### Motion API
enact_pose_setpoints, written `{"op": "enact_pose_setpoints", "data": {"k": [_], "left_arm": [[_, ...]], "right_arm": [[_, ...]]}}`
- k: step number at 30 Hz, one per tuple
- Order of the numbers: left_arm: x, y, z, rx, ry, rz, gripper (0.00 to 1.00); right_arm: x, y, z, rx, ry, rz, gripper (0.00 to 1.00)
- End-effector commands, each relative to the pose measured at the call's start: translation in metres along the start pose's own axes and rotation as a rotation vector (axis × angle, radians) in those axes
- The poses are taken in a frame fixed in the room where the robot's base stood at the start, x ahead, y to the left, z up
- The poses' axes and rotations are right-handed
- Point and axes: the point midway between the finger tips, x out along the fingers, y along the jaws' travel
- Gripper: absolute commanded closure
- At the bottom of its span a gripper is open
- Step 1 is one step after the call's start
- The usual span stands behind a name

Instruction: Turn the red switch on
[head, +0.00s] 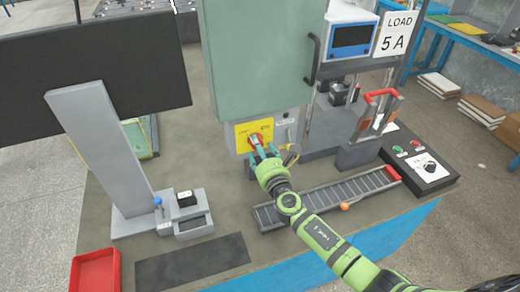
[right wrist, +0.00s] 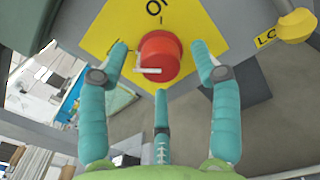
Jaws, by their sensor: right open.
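The red switch (head: 255,141) is a round knob on a yellow plate (head: 243,129) at the front of the grey-green cabinet. In the right wrist view the knob (right wrist: 163,52) has a pale bar across its lower left side, and black markings show on the yellow plate (right wrist: 205,20). My right gripper (head: 262,155) is just in front of the switch. In the right wrist view its teal fingers (right wrist: 160,75) are spread around the knob, open, with a gap visible on both sides. My left gripper is not in view.
A grey-green cabinet door (head: 255,60) with a black handle hangs above the switch. A ridged grey rail (head: 330,195) lies below my right arm. A black control box (head: 425,165) stands right, a red tray (head: 95,270) front left, and a dark monitor (head: 90,70) at left.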

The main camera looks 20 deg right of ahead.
Motion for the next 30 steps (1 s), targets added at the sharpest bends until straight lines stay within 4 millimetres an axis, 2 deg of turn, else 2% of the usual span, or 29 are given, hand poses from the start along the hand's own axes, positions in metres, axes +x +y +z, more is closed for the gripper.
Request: {"op": "enact_pose_setpoints", "data": {"k": [1, 2, 3, 5, 6, 20, 30], "left_arm": [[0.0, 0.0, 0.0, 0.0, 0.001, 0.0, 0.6], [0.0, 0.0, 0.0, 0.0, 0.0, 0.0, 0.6], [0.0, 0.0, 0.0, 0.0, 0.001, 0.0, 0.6], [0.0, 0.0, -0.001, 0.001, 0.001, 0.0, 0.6], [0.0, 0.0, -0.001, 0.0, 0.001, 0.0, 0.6], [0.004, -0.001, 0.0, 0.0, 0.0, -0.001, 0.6], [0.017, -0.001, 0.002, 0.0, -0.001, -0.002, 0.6]], "right_arm": [[0.0, 0.0, 0.0, 0.0, 0.0, 0.0, 0.36], [0.0, 0.0, 0.0, 0.0, 0.0, 0.0, 0.48], [0.0, 0.0, 0.0, 0.0, 0.0, 0.0, 0.64], [0.0, 0.0, 0.0, 0.001, 0.0, 0.0, 0.88], [0.0, 0.0, 0.0, 0.001, 0.0, 0.0, 0.92], [0.0, -0.001, -0.001, 0.07, 0.0, -0.001, 0.92], [0.0, -0.001, -0.002, 0.33, -0.001, 0.0, 0.92]]}}
